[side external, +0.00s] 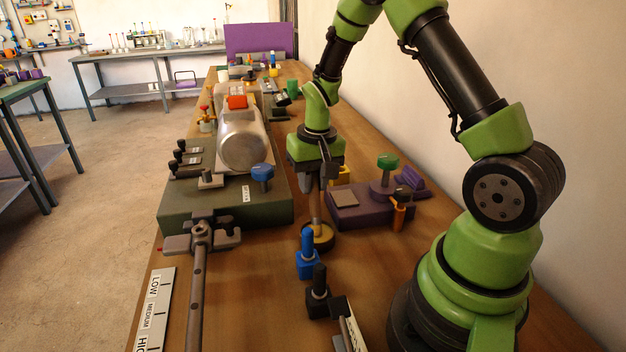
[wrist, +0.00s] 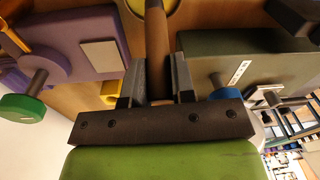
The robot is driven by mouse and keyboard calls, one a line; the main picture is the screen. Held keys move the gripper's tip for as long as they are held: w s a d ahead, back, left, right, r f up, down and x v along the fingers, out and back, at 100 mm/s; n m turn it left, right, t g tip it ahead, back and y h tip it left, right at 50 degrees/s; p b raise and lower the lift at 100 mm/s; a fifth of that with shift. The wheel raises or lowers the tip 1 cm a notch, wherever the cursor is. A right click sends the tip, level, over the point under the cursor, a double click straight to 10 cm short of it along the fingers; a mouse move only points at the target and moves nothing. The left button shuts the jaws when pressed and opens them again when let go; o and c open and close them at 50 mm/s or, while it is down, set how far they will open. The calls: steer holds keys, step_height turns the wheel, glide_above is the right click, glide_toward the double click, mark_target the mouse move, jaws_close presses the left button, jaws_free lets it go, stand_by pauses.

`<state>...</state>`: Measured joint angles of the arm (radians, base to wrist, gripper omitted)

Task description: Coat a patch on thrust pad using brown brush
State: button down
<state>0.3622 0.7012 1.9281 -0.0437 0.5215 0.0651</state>
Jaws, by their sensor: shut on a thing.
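My gripper (side external: 315,180) is shut on the brown brush (side external: 315,207), whose handle points down from the fingers. In the wrist view the brown handle (wrist: 156,45) sits between the two grey fingers (wrist: 157,85). The lower end of the brush meets a round yellow-and-brown holder (side external: 318,240) on the table, and its bristles are hidden. I cannot tell whether it still touches the holder. A pale grey square pad (side external: 344,198), probably the thrust pad, lies on top of a purple block right of my gripper. It also shows in the wrist view (wrist: 101,56).
The purple block (side external: 368,216) carries a green knob (side external: 388,161) and an orange-handled part (side external: 398,214). Blue (side external: 307,252) and black (side external: 319,292) upright handles stand in front. A green-based machine (side external: 225,207) with a blue knob (side external: 262,173) is at left. The wall is close behind at right.

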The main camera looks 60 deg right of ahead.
steer(key=shift+r, duration=3.5)
steer(key=a+r+n, duration=0.4)
steer(key=a+n, duration=0.3)
steer(key=a, duration=0.3)
steer(key=w+d+r+h, duration=0.1)
steer(key=w+d+r, duration=0.1)
steer(key=d, duration=0.8)
steer(key=w+d+r+h, duration=0.1)
steer(key=d, duration=0.9)
steer(key=shift+w+f, duration=0.2)
steer(key=shift+f, duration=2)
steer(key=shift+r, duration=0.15)
